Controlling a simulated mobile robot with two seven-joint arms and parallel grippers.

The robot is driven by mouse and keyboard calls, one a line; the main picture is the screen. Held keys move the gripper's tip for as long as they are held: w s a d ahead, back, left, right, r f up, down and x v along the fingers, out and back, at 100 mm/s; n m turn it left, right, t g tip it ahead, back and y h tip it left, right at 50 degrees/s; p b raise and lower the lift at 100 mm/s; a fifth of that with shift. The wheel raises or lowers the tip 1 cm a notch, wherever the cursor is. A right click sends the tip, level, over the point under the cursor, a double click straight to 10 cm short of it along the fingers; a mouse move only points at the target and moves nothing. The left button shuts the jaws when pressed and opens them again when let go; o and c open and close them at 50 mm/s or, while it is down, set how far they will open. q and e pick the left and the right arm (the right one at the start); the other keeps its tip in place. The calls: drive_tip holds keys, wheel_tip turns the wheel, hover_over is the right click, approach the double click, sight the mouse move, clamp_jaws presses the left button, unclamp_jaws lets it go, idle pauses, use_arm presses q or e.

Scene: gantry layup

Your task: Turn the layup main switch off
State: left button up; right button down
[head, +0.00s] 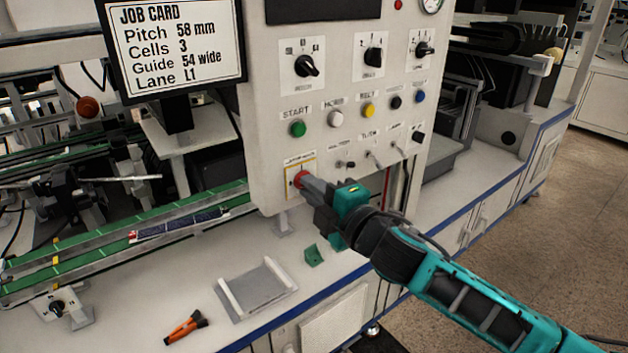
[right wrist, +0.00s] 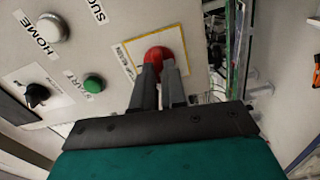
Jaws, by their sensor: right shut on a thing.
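The main switch (head: 299,180) is a red knob on a yellow-edged plate at the lower left of the white control panel (head: 270,130). In the right wrist view the red knob (right wrist: 158,56) sits between and just beyond my fingertips. My right gripper (head: 310,184) reaches it from the right and is shut on the knob. The fingers hide part of the knob, so I cannot tell which way it is turned. My left gripper is not in view.
The green START button (head: 297,129), white HOME button (head: 335,118) and several selector knobs are above the switch. A job card screen (head: 175,45) hangs at upper left. A grey tray (head: 257,288) and orange-handled tool (head: 186,327) lie on the bench below.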

drive_tip(key=shift+n+p, duration=0.3)
drive_tip(key=shift+n, duration=0.3)
drive_tip(key=c, duration=1.2)
unclamp_jaws()
drive_tip(key=shift+s, duration=0.1)
drive_tip(key=v, duration=1.2)
drive_tip(key=shift+s+d+b, duration=0.25)
drive_tip(key=shift+s+b, duration=0.05)
drive_tip(key=shift+b, duration=0.05)
